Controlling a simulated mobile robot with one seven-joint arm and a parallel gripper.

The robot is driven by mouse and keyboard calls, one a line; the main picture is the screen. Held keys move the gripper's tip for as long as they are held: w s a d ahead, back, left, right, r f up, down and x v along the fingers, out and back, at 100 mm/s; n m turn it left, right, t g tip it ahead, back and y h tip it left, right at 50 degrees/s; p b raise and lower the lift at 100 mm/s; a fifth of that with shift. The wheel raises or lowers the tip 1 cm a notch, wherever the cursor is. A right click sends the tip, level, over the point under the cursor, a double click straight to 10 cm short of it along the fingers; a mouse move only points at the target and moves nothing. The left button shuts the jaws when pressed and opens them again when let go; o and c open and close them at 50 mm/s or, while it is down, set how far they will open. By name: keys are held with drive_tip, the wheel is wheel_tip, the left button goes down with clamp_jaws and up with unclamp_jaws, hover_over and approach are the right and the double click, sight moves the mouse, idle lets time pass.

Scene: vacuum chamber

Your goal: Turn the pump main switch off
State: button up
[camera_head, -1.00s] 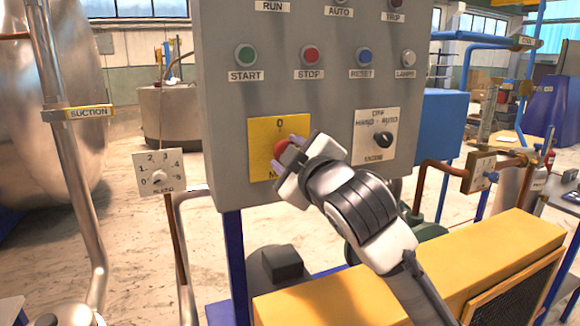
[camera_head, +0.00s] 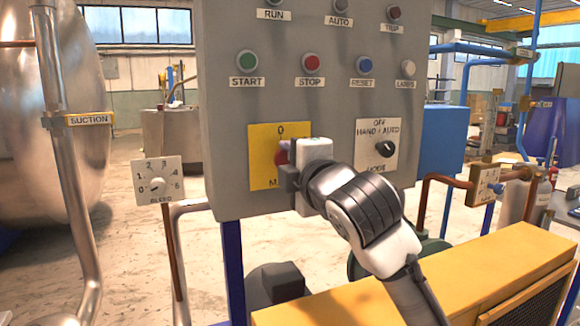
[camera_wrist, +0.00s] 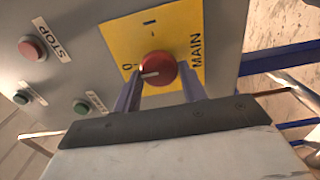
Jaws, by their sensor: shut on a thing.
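The pump main switch is a red round knob (camera_wrist: 158,69) on a yellow plate (camera_wrist: 118,38) marked 0, I and MAIN. In the wrist view, the knob's white pointer line points towards the 0. In the head view the plate (camera_head: 262,140) is on the lower front of the grey panel, and the knob (camera_head: 283,152) is partly hidden by my gripper. My gripper (camera_head: 286,162) is at the knob from the right. In the wrist view, my gripper (camera_wrist: 160,80) has one purple finger on each side of the knob, shut on it.
The grey panel (camera_head: 225,110) also carries START, STOP, RESET and LAMPS buttons above, and a black MODE selector (camera_head: 384,149) close to the right of my wrist. A BLEED dial (camera_head: 157,186) stands to the left. A yellow-topped unit (camera_head: 450,275) is below my arm.

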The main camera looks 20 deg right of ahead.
idle(0.5)
drive_tip(key=o, duration=1)
drive_tip(key=shift+c, duration=0.2)
drive_tip(key=shift+s, duration=0.1)
drive_tip(key=s+b, duration=0.2)
drive_tip(key=s, duration=1.1)
drive_tip(key=shift+s+d+b, duration=0.2)
drive_tip(key=shift+s+b, duration=0.15)
drive_tip(key=shift+b, duration=0.05)
drive_tip(key=shift+f, duration=0.1)
